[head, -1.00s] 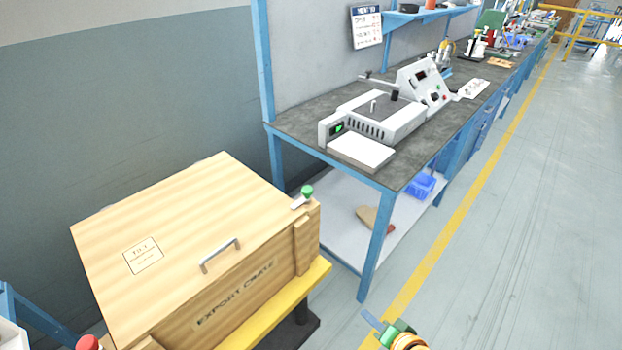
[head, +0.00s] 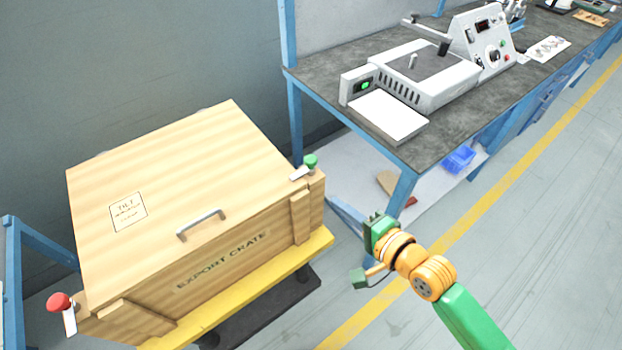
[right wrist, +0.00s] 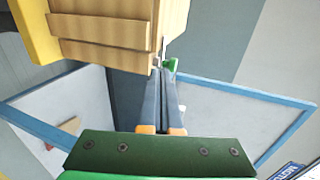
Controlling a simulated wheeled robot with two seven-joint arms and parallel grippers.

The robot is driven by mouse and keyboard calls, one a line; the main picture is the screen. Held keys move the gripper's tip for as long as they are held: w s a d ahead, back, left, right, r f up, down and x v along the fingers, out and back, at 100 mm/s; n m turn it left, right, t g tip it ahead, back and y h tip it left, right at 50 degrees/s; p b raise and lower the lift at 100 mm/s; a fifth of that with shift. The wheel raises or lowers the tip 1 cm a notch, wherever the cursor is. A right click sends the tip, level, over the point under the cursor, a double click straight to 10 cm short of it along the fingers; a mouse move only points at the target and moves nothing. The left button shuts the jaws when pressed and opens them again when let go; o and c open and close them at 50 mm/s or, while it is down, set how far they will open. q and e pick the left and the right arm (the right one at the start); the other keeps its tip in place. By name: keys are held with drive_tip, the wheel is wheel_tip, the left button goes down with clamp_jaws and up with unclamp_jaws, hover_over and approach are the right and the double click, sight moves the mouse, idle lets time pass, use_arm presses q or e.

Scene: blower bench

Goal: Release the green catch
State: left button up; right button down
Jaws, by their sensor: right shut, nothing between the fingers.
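The green catch (head: 310,161) is a green knob on a pale metal lever at the right corner of the wooden export crate (head: 185,150). In the right wrist view the green catch (right wrist: 171,65) shows just beyond the fingertips, beside the crate corner. My right gripper (head: 334,203) is to the right of and below the catch, its fingers pointing towards the crate. In the right wrist view its fingers (right wrist: 164,86) are shut and empty. They look apart from the knob, but the exact gap is hard to tell. My left gripper is not in view.
A red catch (head: 58,302) sits at the crate's left corner. The lid has a metal handle (head: 202,224). The crate rests on a yellow stand (head: 240,296). A workbench (head: 330,78) with a grey machine (head: 425,80) stands behind right. Floor at the right is open.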

approach(301, 175)
drive_tip(key=b+x, duration=0.1)
drive_tip(key=x, duration=0.4)
drive_tip(key=shift+w, duration=0.15)
drive_tip(key=shift+w+a, duration=0.35)
drive_tip(key=shift+w, duration=0.05)
drive_tip(key=shift+d, duration=0.1)
